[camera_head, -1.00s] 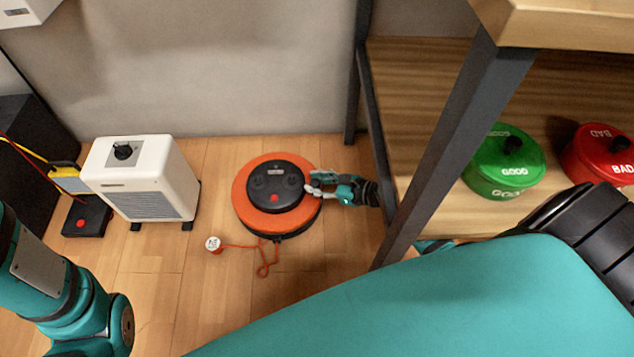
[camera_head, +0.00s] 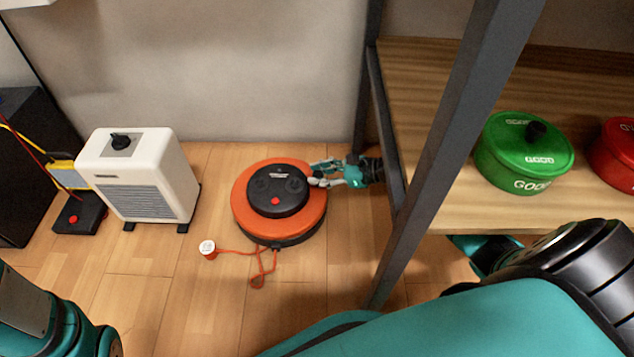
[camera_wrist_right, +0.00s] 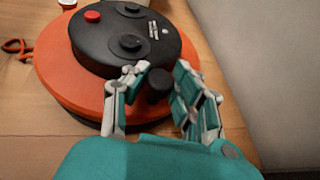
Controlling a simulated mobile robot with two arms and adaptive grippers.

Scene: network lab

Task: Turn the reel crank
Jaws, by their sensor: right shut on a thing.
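The orange cable reel (camera_head: 312,218) with a black hub (camera_head: 277,190) lies flat on the wooden floor. It also shows in the right wrist view (camera_wrist_right: 62,88). The crank knob (camera_wrist_right: 158,82) is a small black upright peg near the reel's edge. My right gripper (camera_head: 322,174) reaches in from the right. In the right wrist view its fingers (camera_wrist_right: 160,90) stand on both sides of the knob, shut on it. In the head view the fingers hide the knob. My left arm shows at the lower left, but its gripper is outside the frame.
An orange cord (camera_head: 262,268) with a white-faced plug (camera_head: 207,247) lies in front of the reel. A white heater (camera_head: 150,190) stands to the left. A shelf post (camera_head: 425,165) stands close on the right, with green (camera_head: 525,155) and red (camera_head: 615,155) pots on its board.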

